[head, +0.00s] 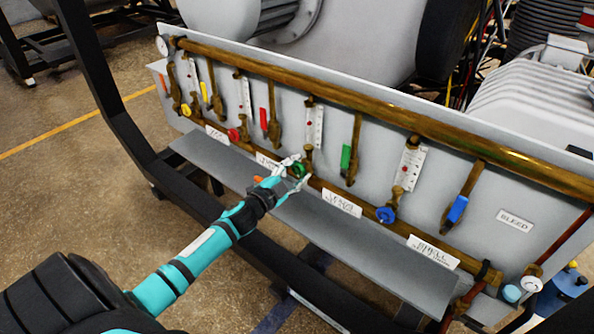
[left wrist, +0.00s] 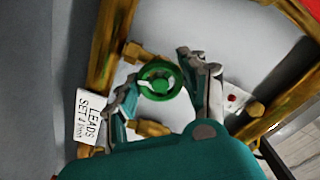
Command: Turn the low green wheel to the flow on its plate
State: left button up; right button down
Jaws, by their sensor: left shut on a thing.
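The low green wheel (head: 298,170) sits on the lower brass pipe at the middle of the panel, partly hidden by my gripper. My left gripper (head: 292,170) is shut on it. In the left wrist view, the green wheel (left wrist: 158,82) shows between the two fingers of the gripper (left wrist: 160,80). A white plate (head: 342,203) is below and right of the wheel; in the left wrist view this plate (left wrist: 90,118) reads "LEADS SET 4 l/min", the digit small. The flow tube (head: 314,128) stands above the wheel, with red marks. My right gripper is not in view.
A red wheel (head: 233,134) and a yellow wheel (head: 186,110) are to the left; a blue wheel (head: 386,214) is to the right. A green lever (head: 346,157) hangs close by on the right. A grey ledge (head: 340,250) and a black frame run below the panel.

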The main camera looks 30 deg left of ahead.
pick_arm(q)
jog(key=m+b, duration=0.1)
jog(key=m, duration=0.5)
jog(key=shift+m, duration=0.3)
jog(key=m+b, duration=0.1)
jog(key=m, duration=0.4)
jog(key=shift+m, duration=0.3)
jog(key=o, duration=1.2)
jog(key=shift+s, duration=0.15)
jog(key=s, duration=1.1)
jog(key=shift+s+a, duration=0.4)
jog(key=shift+a, duration=0.05)
